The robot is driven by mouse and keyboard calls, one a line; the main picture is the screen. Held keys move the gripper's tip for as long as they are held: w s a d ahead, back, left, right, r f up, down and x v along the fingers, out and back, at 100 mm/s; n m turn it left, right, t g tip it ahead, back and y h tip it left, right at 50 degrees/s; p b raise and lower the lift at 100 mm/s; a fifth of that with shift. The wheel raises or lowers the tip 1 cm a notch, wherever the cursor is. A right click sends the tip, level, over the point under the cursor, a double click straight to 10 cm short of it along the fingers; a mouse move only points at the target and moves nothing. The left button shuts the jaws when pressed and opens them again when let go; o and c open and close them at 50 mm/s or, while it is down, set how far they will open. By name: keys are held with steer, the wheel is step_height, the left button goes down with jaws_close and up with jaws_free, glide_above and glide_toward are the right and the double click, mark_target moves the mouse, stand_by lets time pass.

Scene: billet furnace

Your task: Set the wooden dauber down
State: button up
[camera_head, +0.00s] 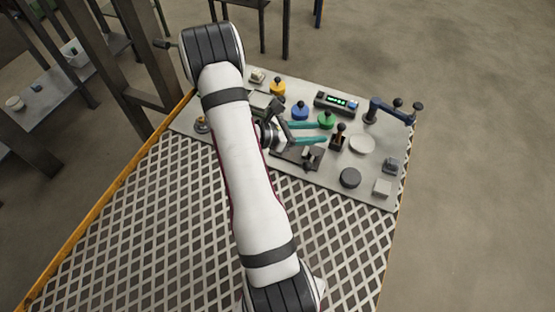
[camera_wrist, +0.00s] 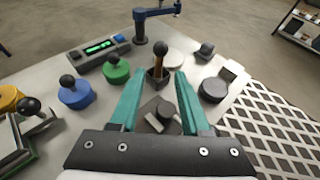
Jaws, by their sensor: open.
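The wooden dauber appears to be the brown stick with a dark round knob (camera_head: 340,130), standing upright in a small dark square pot (camera_head: 337,145). In the wrist view the dauber (camera_wrist: 158,59) and its pot (camera_wrist: 158,81) show between and just beyond my fingertips. My gripper (camera_head: 321,132) has two teal fingers, spread apart with nothing between them. In the wrist view the gripper (camera_wrist: 160,74) points at the pot, and the fingers look clear of the dauber. The dauber's lower end is hidden inside the pot.
Blue (camera_head: 300,110), green (camera_head: 326,119) and yellow (camera_head: 278,86) knobbed pieces stand nearby. A green-lit display box (camera_head: 337,101) and a blue jointed stand (camera_head: 375,110) are behind. A pale disc (camera_head: 362,144) and dark disc (camera_head: 350,178) lie right. A dark fixture (camera_wrist: 157,118) sits below my fingers.

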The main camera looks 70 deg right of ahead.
steer(key=w+a+r+m+t+y, duration=0.25)
steer(key=a+r+m, duration=0.25)
steer(key=a, duration=0.4)
steer(key=w+a+r+m+t+y, duration=0.1)
steer(key=w+a+r+m+y, duration=0.2)
steer(key=a+r, duration=0.5)
steer(key=a+m+t+y, duration=0.6)
steer(key=a, duration=2)
steer(key=shift+s+r, duration=0.3)
steer(key=shift+r, duration=0.05)
